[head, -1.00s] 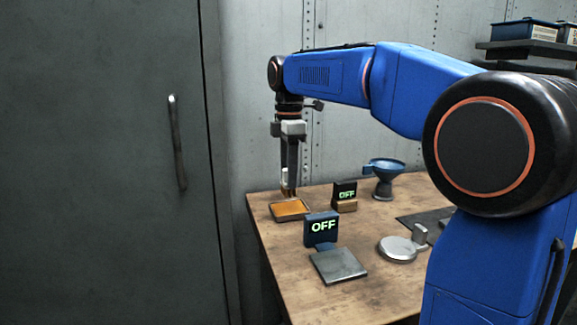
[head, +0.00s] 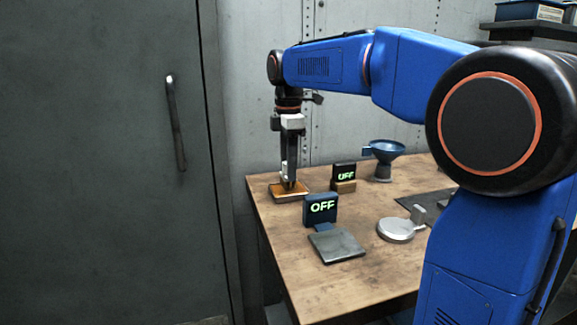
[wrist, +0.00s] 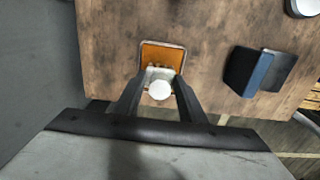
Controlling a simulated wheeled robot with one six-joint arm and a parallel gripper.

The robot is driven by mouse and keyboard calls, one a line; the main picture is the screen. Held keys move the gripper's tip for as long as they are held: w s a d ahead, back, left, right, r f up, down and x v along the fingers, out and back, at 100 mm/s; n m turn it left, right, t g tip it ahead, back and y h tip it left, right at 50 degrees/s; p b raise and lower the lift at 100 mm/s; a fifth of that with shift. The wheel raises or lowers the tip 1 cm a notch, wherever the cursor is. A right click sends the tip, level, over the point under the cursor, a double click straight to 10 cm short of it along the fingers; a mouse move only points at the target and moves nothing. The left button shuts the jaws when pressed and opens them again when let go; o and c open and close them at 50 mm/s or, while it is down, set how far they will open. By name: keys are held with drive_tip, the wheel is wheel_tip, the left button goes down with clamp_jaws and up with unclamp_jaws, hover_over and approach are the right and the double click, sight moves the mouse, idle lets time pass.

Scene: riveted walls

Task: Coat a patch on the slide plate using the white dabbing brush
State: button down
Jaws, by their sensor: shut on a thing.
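My gripper (head: 289,180) points straight down and is shut on the white dabbing brush (wrist: 160,89). In the wrist view the brush shows as a white round end and a pale block between the fingers. Its bristles are hidden. A shallow metal-rimmed tray or plate with an orange surface (wrist: 162,56) lies directly below; it also shows at the table's far left corner in the head view (head: 276,194). I cannot tell whether the brush touches it. A flat grey plate (head: 335,246) lies nearer, in front of a blue OFF display (head: 320,209). Which one is the slide plate is unclear.
A second, smaller OFF display (head: 344,172) stands right of the orange tray. The table's left front is clear.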

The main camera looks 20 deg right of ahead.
drive_tip(key=shift+f, duration=0.55)
idle(1.7)
drive_tip(key=shift+r, duration=0.1)
drive_tip(key=shift+r, duration=3.45)
drive_tip(key=shift+s, duration=0.1)
